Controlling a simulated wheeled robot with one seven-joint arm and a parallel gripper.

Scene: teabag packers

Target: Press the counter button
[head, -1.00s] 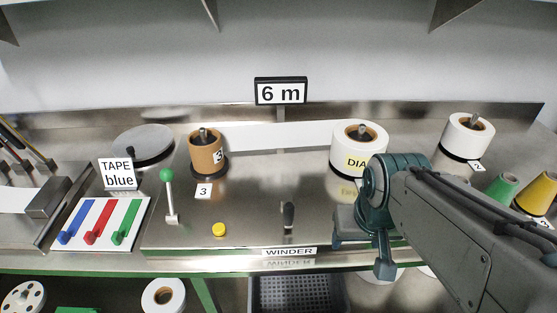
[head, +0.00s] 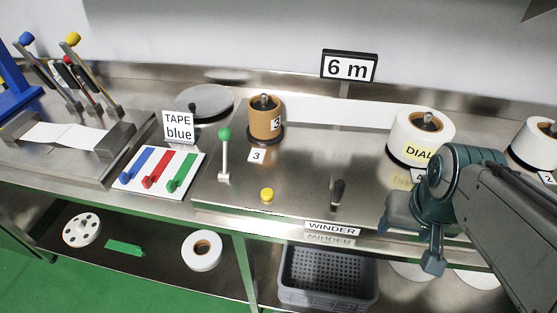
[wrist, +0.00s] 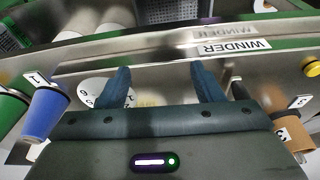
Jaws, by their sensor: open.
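A round yellow button (head: 267,194), the only push button I see, sits on the steel top of the winder bench, left of the WINDER label (head: 332,228). It also shows at the right edge of the wrist view (wrist: 311,67). My gripper (head: 417,238) is at the bench's front edge, well right of the button and apart from it. In the wrist view its two blue fingers (wrist: 160,88) are spread with nothing held between them. A display (head: 349,66) behind the bench reads "6 m".
A short black lever (head: 338,192) stands between button and gripper. A green-knobbed lever (head: 225,152) stands behind and left of the button. A brown roll (head: 265,118) and a white DIAL roll (head: 421,138) stand further back. A grey crate (head: 327,279) is below. The steel around the button is clear.

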